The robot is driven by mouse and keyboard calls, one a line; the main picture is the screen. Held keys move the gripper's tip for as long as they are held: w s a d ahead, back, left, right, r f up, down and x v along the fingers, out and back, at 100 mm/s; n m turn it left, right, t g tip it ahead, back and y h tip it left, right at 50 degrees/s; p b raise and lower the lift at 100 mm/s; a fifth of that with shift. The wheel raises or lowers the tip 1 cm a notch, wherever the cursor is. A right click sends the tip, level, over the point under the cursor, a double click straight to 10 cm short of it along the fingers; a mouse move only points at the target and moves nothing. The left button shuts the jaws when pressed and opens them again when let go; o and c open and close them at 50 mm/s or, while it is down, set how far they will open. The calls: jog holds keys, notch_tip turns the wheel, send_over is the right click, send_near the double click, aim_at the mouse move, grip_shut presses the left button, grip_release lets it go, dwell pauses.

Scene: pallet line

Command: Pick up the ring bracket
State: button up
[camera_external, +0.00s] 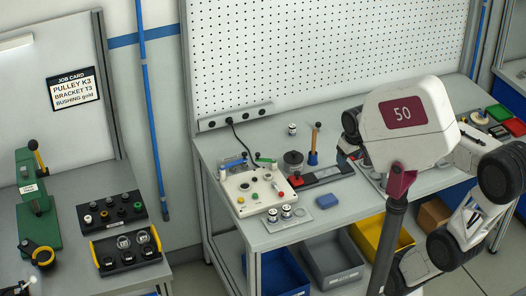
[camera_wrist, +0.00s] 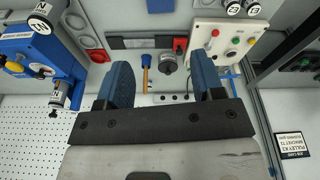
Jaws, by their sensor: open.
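I cannot surely tell which thing is the ring bracket. Small metal parts, some ring-like, stand in the black tray with the yellow edge (camera_external: 93,255) on the left bench in the external view, too small to tell apart. My gripper (camera_wrist: 163,82) is open and empty in the wrist view, its two blue fingers wide apart above the middle bench. A wooden-handled tool with a blue end (camera_wrist: 146,75) and a dark round pot (camera_wrist: 168,62) show between and beyond the fingers. In the external view, the white head marked 50 hides much of my arm, and the fingers are hard to make out.
A second black tray (camera_external: 113,212) and a green press (camera_external: 37,208) stand on the left bench beneath the job card (camera_external: 74,88). A floor gap separates the benches.

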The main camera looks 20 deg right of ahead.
jog(key=w+a+r+n, duration=0.1)
jog(key=w+a+n, duration=0.4)
jog(key=w+a, duration=0.9)
jog(key=w+a+f+n+g, duration=0.15)
jog(key=w+a, duration=0.25)
jog(key=a, duration=0.5)
jog(key=w+a+f+n, duration=0.2)
jog(key=w+a, duration=0.2)
jog(key=a, duration=0.4)
jog(key=a+f+n, duration=0.2)
jog(key=a+f, duration=0.4)
jog(key=a, duration=0.7)
jog(key=s+a+f+n, duration=0.1)
jog(key=a+f+n, duration=0.2)
jog(key=a, duration=1)
jog(key=s+a+f+n+g, duration=0.1)
jog(key=a+f+n, duration=0.1)
jog(key=a+f, duration=0.6)
jog(key=shift+a+f, duration=0.2)
jog(key=shift+a, duration=1.2)
jog(key=shift+a+f, duration=0.15)
jog(key=shift+a, duration=1.25)
jog(key=shift+s+a+f+n, duration=0.15)
jog(key=shift+a+f+n, duration=0.1)
jog(key=shift+a, duration=0.2)
jog(key=shift+f, duration=1.3)
